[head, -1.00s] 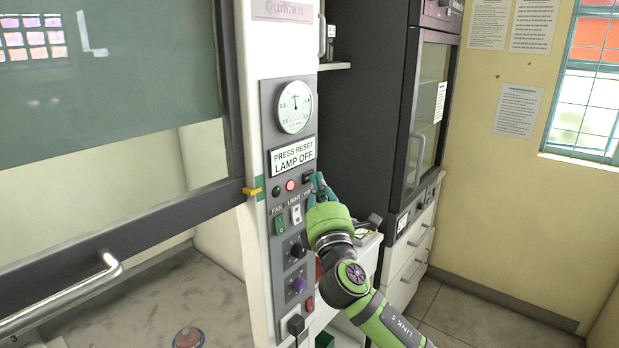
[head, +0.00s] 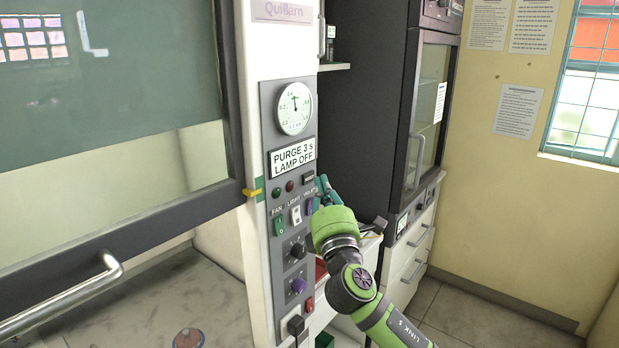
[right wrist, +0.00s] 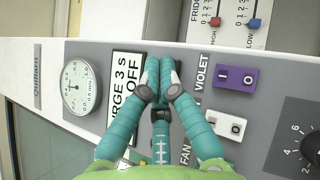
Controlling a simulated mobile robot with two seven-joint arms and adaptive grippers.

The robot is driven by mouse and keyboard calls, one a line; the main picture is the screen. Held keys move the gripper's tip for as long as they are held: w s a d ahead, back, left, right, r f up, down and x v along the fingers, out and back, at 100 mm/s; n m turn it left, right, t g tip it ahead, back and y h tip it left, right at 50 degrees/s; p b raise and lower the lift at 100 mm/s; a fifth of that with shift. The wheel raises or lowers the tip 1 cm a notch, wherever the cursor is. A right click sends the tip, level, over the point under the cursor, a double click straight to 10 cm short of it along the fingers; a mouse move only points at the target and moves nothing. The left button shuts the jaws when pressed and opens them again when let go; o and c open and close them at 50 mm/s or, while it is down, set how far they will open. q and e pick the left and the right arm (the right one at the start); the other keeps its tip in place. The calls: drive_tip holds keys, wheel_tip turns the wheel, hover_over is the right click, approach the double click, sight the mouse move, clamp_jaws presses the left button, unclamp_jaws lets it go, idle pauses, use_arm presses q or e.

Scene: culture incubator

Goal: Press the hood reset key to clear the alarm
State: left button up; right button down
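The hood's control panel (head: 268,230) is grey, on a white post. Its display (head: 292,157) reads "PURGE 3 s LAMP OFF"; my fingers partly cover it in the right wrist view (right wrist: 122,95). The small dark reset key (head: 308,177) is right of the red lamp (head: 290,186), which looks unlit. My right gripper (head: 322,184) has teal fingers, just right of the key and apart from it in the head view. My left gripper is out of view.
Knobs (head: 298,250) are lower down. The hood sash (head: 110,90) is at left, a dark incubator cabinet (head: 425,120) at right.

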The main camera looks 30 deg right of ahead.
drive_tip(key=s, duration=0.1)
drive_tip(key=s+d, duration=0.1)
drive_tip(key=s, duration=0.1)
drive_tip(key=s+d, duration=0.1)
drive_tip(key=shift+s+p, duration=0.3)
drive_tip(key=shift+s, duration=0.05)
idle(0.9)
